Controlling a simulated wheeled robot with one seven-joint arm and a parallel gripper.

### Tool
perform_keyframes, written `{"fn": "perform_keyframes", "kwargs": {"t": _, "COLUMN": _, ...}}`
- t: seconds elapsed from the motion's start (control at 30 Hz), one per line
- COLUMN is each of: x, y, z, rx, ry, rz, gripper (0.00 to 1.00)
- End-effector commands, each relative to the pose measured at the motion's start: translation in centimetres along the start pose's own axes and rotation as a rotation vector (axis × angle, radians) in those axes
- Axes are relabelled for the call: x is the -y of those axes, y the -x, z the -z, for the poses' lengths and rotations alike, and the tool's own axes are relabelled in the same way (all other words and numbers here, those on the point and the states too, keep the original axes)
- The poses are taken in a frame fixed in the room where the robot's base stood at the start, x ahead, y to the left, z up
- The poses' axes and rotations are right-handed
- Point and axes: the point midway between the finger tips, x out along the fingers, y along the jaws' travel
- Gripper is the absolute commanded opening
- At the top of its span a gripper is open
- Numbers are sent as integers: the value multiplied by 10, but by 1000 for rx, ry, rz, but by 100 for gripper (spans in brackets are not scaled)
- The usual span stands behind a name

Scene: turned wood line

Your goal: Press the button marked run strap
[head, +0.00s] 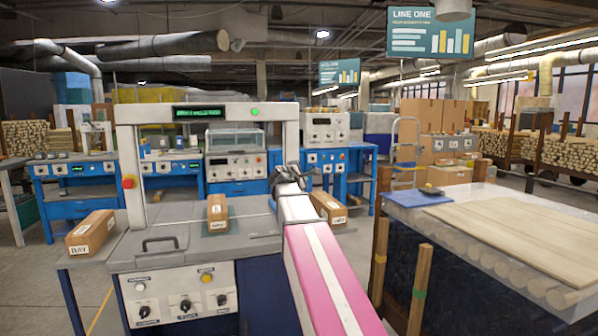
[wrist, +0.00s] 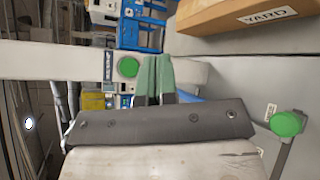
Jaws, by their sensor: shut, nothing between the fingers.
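A white-grey arch machine (head: 290,128) stands in front of me with a dark display (head: 209,112) and a small round green light or button (head: 255,112) on its top beam. I cannot read "run strap" on any control. In the wrist view a round green button (wrist: 128,67) with a small label sits on a pale beam, just left of my gripper (wrist: 160,60). A second green button (wrist: 287,124) is at the right on a grey mount. My gripper (head: 287,178) is by the arch's right post, its green fingers shut and empty. Contact with the button cannot be told.
A front panel holds a pale button (head: 140,286), a yellow button (head: 207,278) and dark knobs (head: 185,305). A red button (head: 128,182) is on the left post. Cartons lie left (head: 90,235), under the arch (head: 217,212) and right (head: 328,207). A board-topped table (head: 520,220) stands right.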

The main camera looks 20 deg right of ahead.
Motion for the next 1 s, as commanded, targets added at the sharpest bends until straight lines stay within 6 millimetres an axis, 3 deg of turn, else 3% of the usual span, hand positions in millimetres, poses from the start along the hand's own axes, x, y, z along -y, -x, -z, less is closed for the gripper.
{"fn": "perform_keyframes", "kwargs": {"t": 0.57, "x": -8, "y": -2, "z": -2, "rx": 8, "ry": 16, "rz": -12, "gripper": 0}}
{"fn": "perform_keyframes", "kwargs": {"t": 1.0, "x": -30, "y": -32, "z": 20, "rx": 8, "ry": 16, "rz": -11, "gripper": 0}}
